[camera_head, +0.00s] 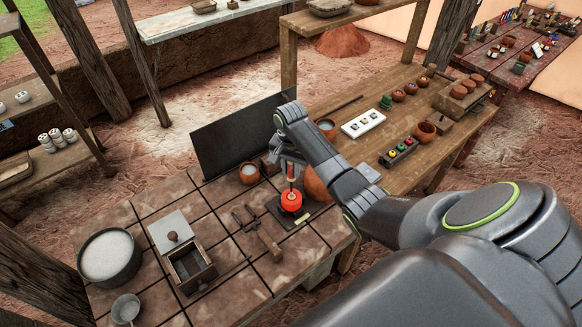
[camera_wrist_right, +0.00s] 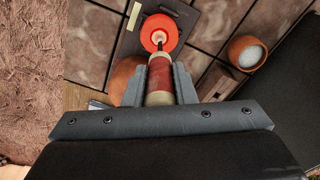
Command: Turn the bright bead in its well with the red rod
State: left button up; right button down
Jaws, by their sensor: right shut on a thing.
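The bright bead glows orange-red on a dark plate (camera_head: 311,209) at the right part of the tiled table in the head view (camera_head: 291,203). The bead also shows near the top of the wrist view (camera_wrist_right: 150,39). My right gripper (camera_wrist_right: 160,84) is shut on the red rod (camera_wrist_right: 160,72), which has a pale collar. The rod points down, and its thin far end overlaps the bead's middle in the wrist view; I cannot tell whether it touches. The well is not clearly visible under the bead. My left gripper is not in view.
A dark upright panel (camera_head: 240,135) stands behind the bead. A clay cup of white material (camera_head: 249,174) and a wooden-handled tool (camera_head: 268,240) are nearby. A lidded box (camera_head: 183,262) and white-filled pot (camera_head: 108,256) stand left. A wooden table (camera_head: 340,105) adjoins at right.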

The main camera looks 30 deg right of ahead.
jog(key=shift+n, duration=0.5)
jog(key=n, duration=0.8)
jog(key=shift+s+d, duration=0.1)
dwell(0.7)
jog(key=m, duration=0.7)
jog(key=shift+m, duration=0.4)
